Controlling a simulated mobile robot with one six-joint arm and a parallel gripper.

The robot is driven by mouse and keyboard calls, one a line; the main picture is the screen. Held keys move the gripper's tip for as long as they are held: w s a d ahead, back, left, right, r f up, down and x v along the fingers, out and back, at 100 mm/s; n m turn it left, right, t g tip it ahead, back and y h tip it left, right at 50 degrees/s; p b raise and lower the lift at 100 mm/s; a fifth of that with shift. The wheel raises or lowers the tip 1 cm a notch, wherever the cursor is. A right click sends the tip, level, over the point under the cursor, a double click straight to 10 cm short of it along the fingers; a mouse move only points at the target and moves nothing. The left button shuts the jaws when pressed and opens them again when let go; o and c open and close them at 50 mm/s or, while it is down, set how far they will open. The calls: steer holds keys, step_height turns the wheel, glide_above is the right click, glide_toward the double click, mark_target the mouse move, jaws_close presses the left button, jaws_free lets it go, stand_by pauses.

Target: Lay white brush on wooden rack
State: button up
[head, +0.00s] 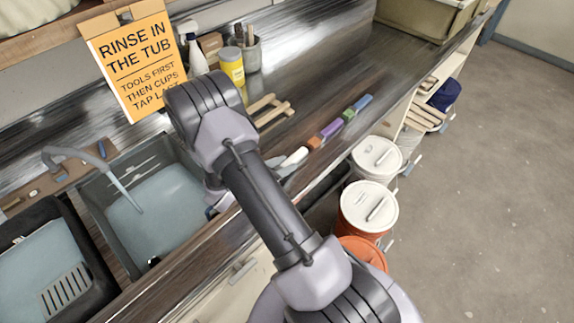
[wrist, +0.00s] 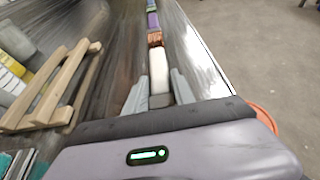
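The white brush (wrist: 160,78) lies on the dark counter at the near end of a row of coloured pieces. It also shows in the head view (head: 294,157), partly hidden by my arm. My gripper (wrist: 160,88) is open, with one grey finger on each side of the white brush. I cannot tell whether either finger touches it. In the head view my arm hides most of the gripper. The wooden rack (wrist: 47,88), a slatted frame, lies on the counter left of the gripper; in the head view it is beyond my arm (head: 268,108).
Beyond the brush lie an orange-brown piece (head: 314,143), a purple piece (head: 332,128), and green and blue ones. A yellow jar (head: 232,68) stands behind the rack. Sinks (head: 150,215) are left. Lidded buckets (head: 368,208) stand beside the counter's front edge.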

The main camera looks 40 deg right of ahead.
jaws_close()
steer(key=shift+r, duration=0.1)
